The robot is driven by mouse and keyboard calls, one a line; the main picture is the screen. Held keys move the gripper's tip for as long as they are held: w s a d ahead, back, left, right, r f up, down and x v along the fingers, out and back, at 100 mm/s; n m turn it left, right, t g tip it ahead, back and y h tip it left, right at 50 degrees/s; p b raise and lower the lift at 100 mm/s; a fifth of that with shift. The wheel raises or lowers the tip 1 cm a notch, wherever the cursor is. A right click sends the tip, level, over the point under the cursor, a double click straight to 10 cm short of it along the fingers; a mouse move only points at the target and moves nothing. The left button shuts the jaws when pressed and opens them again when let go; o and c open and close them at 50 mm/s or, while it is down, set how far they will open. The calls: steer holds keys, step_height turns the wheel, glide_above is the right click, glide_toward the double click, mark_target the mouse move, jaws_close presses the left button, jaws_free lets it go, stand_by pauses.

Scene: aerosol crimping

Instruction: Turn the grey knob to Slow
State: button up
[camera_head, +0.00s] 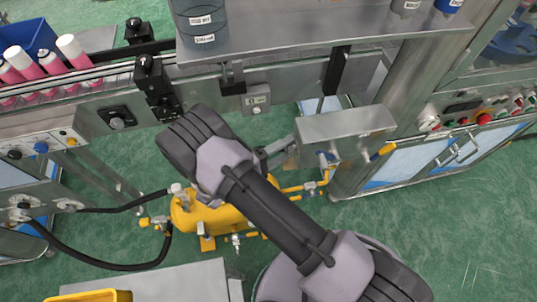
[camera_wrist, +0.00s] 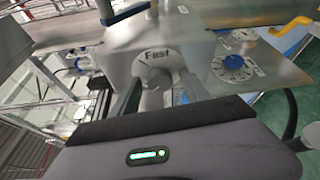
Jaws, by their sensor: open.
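In the wrist view, a pale grey round knob part (camera_wrist: 150,72) shows just beyond my gripper (camera_wrist: 155,92), below a dark "Fast" label. My gripper is open, with the knob seen between its fingers. I cannot tell whether they touch it. No "Slow" label is readable, and the knob's pointer is not clear. In the head view, my gripper (camera_head: 276,152) is at the left side of a grey metal box (camera_head: 345,130). The knob cannot be made out there.
A blue dial (camera_wrist: 233,63) with a printed scale is to the right in the wrist view. A yellow tank (camera_head: 205,215) with hoses stands below my arm. Pink cans (camera_head: 50,62) stand on the conveyor at left. Green floor (camera_head: 455,225) is clear at right.

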steer(key=p+v, duration=0.2)
steer(key=v, duration=1.5)
steer(key=shift+s+p, duration=0.2)
steer(key=shift+p, duration=0.15)
steer(key=shift+a, duration=0.1)
stand_by(0.5)
